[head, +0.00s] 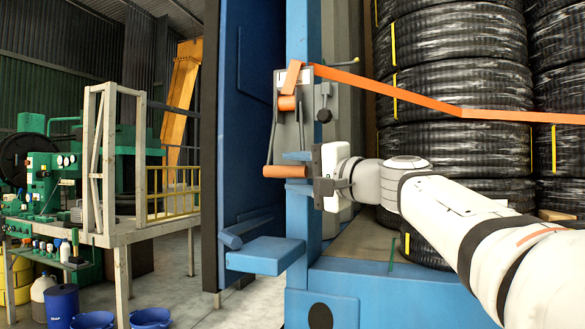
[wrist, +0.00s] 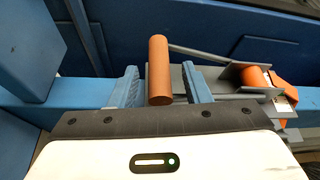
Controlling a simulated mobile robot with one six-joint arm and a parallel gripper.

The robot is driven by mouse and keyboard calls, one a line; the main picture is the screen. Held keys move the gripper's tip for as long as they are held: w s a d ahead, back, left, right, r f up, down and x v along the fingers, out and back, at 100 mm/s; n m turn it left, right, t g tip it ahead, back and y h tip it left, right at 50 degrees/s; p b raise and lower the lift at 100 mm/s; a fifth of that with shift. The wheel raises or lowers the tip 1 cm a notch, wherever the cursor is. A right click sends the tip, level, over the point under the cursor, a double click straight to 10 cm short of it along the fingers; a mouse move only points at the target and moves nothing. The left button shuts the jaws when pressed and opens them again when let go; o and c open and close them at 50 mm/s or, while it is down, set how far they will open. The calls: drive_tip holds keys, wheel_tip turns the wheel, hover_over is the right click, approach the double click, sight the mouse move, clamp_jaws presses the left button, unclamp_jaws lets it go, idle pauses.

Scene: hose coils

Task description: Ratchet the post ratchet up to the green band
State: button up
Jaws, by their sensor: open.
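The post ratchet (head: 307,118) is a grey bracket on the blue post, with an orange strap wound on its spool. Its lever hangs down to an orange handle (head: 286,171), which points left, away from the post. In the wrist view the handle (wrist: 158,62) stands between the two blue finger pads of my gripper (wrist: 160,88), with a gap on each side. My gripper (head: 300,170) is open around the handle. The ratchet's grey body (wrist: 232,108) and orange spool show at right in the wrist view. I cannot make out a green band.
The orange strap (head: 410,94) runs right across stacked black hose coils (head: 455,98). A blue door panel (head: 240,110) stands left of the post. A blue step (head: 265,255) juts out below. Green machinery and blue buckets stand farther left.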

drive_tip(key=shift+x, duration=1.35)
drive_tip(key=shift+c, duration=0.5)
clamp_jaws()
